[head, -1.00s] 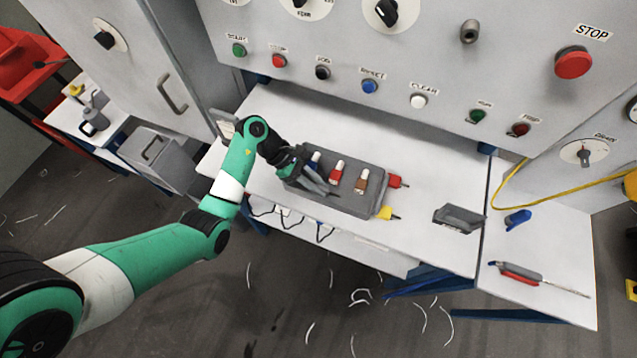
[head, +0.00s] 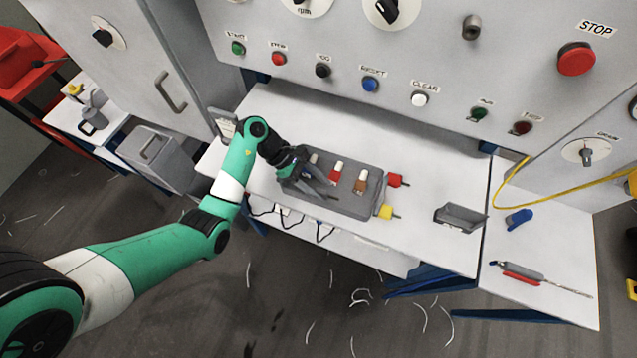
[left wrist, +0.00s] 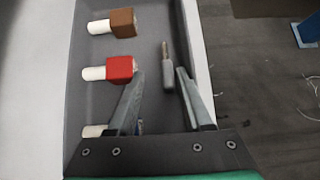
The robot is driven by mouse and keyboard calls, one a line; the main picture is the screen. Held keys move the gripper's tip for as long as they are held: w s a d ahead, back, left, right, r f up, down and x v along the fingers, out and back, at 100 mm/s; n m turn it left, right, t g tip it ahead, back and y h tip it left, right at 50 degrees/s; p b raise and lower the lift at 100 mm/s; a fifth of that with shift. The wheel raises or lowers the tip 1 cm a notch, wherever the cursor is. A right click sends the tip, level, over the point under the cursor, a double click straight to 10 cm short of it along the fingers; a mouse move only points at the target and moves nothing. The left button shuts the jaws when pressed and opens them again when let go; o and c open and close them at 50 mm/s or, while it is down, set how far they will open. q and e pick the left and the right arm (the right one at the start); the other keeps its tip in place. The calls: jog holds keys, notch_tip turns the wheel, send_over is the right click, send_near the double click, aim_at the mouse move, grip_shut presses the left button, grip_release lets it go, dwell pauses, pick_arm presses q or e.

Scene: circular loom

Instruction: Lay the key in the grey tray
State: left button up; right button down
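The grey tray (head: 345,207) lies on the white bench; its side wall also shows in the left wrist view (left wrist: 187,30). My left gripper (head: 333,189) is over the tray's left part, its fingers spread apart. In the left wrist view a slim piece with a grey handle and thin shaft, apparently the key (left wrist: 168,72), lies over the tray floor between the open fingers (left wrist: 160,85). It stands clear of both fingers there. Whether it rests fully on the floor is hard to tell. My arm hides it in the head view. My right gripper is out of view.
In the tray are a red-and-white piece (head: 336,171), a brown-and-white piece (head: 361,182) and a partly hidden white-ended one (left wrist: 93,131). Red (head: 395,181) and yellow (head: 385,212) plugs sit at its right end. A small grey holder (head: 459,218) stands farther right.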

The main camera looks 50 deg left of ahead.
pick_arm(q)
jog(key=p+v, duration=0.2)
jog(key=v, duration=0.6)
jog(key=shift+a+r, duration=0.1)
jog(key=shift+r, duration=0.25)
jog(key=p+v, duration=0.3)
jog(key=shift+s, duration=0.2)
jog(key=shift+f, duration=0.1)
